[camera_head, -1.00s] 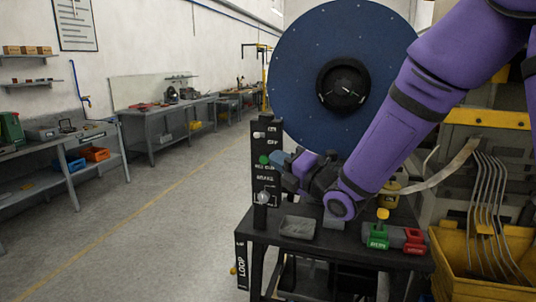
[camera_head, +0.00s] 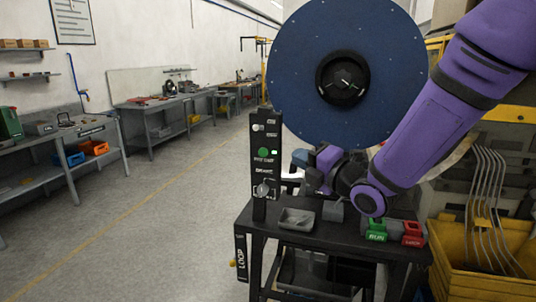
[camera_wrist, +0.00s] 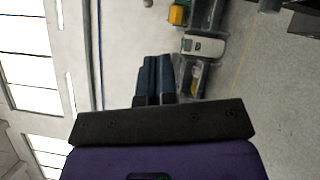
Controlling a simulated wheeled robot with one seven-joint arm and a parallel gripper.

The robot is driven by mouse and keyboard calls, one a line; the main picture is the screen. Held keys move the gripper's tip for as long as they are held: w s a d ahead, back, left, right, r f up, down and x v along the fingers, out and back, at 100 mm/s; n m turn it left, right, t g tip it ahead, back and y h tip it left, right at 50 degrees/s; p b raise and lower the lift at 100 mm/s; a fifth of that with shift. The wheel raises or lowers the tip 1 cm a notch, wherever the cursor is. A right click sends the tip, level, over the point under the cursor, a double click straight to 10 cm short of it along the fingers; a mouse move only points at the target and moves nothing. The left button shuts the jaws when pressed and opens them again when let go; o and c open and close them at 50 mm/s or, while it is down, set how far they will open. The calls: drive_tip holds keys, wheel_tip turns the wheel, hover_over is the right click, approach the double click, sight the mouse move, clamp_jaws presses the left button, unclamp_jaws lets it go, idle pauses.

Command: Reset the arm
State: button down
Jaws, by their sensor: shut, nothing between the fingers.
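My purple arm (camera_head: 425,130) reaches down from the upper right in the head view. My gripper (camera_head: 300,158) is beside the black control post, below the large blue reel. In the wrist view its two dark blue fingers (camera_wrist: 155,78) lie side by side, shut with nothing between them. They point toward the side of the room with the wall and workbenches.
The blue reel (camera_head: 347,40) stands behind the gripper. The control post (camera_head: 265,170) has a green button and a knob. A grey tray (camera_head: 296,219), a green RUN block (camera_head: 376,231) and a red block (camera_head: 412,232) sit on the black stand. A yellow bin (camera_head: 480,280) is at right. The left floor is open.

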drive_tip(key=s+d+r+m+g+h, duration=0.1)
drive_tip(key=s+d+r+m+h, duration=0.1)
drive_tip(key=s+d+m+h, duration=0.4)
drive_tip(key=s+d+r+m+g+h, duration=0.1)
drive_tip(key=d+r+m+h, duration=0.1)
drive_tip(key=d+m+h, duration=0.5)
drive_tip(key=s+d+m+g, duration=0.3)
drive_tip(key=s+m, duration=0.5)
drive_tip(key=s, duration=0.2)
drive_tip(key=s+d+m+g, duration=0.3)
drive_tip(key=s+m+g, duration=0.1)
drive_tip(key=s+m, duration=0.4)
drive_tip(key=shift+s+f+y, duration=0.15)
drive_tip(key=shift+s+y, duration=0.25)
drive_tip(key=shift+s, duration=0.75)
